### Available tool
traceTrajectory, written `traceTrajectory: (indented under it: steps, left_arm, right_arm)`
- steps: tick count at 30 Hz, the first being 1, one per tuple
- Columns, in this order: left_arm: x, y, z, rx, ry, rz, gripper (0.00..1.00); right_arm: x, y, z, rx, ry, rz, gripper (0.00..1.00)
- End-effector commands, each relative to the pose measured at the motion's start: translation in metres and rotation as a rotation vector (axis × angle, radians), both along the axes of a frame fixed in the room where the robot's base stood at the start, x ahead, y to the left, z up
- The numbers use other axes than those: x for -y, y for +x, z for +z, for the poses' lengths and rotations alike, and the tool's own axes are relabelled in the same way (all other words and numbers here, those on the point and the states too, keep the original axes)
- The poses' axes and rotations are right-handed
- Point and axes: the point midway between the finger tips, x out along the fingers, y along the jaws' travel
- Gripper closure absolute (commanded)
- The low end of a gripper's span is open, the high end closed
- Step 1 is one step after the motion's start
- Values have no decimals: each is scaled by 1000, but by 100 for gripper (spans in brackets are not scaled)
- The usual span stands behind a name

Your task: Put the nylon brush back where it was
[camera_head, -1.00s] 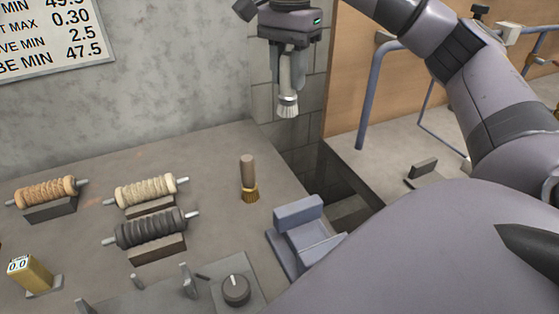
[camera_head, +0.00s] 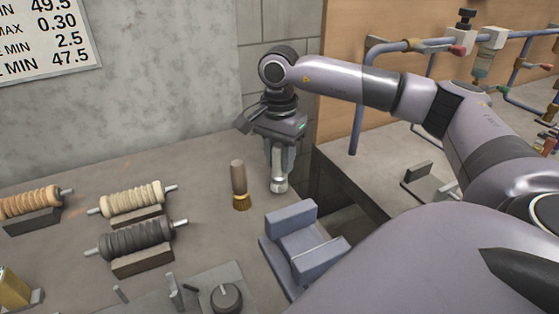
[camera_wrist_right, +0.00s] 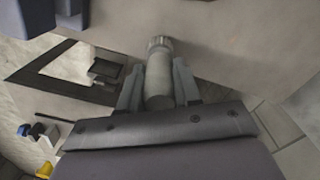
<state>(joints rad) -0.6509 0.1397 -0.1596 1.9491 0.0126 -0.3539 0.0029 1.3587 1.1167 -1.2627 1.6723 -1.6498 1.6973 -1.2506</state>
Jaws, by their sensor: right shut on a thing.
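The nylon brush (camera_head: 279,184) has a pale grey handle and white bristles. My right gripper (camera_head: 280,165) is shut on its handle and holds it upright, bristles down, at the table's back right. The bristles are at or just above the tabletop; I cannot tell if they touch. In the right wrist view the brush (camera_wrist_right: 159,75) lies between the two fingers (camera_wrist_right: 157,90). A second brush (camera_head: 239,185), with a brown handle and golden bristles, stands upright just left of it. My left gripper is not in view.
A grey-blue block fixture (camera_head: 292,218) stands in front of the held brush, near a gap in the bench. A dark knob (camera_head: 226,299) is at the front. A concrete wall (camera_head: 170,75) is behind.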

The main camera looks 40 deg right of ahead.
Motion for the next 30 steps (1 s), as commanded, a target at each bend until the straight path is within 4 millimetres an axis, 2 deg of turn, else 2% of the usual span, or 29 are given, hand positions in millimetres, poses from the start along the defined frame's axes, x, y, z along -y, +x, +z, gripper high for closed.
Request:
traceTrajectory:
  steps: [3, 14, 15, 17, 18, 26, 30]
  left_arm:
    - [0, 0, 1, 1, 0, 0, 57]
    - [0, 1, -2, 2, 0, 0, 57]
    - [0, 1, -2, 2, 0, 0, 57]
    - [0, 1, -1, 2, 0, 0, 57]
    - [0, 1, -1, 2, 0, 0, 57]
    - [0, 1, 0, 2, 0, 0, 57]
    - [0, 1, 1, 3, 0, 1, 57]
  right_arm:
    - [0, 0, -11, 1, -1, 0, 98]
    - [0, 0, -15, 2, -1, 0, 98]
    - [0, 0, -16, 2, -1, 0, 64]
    - [0, 0, -15, 2, -1, 0, 44]
    - [0, 0, -15, 2, -1, 0, 42]
    - [0, 0, -14, 2, -1, 0, 42]
    - [0, 1, -5, 4, 0, 0, 42]
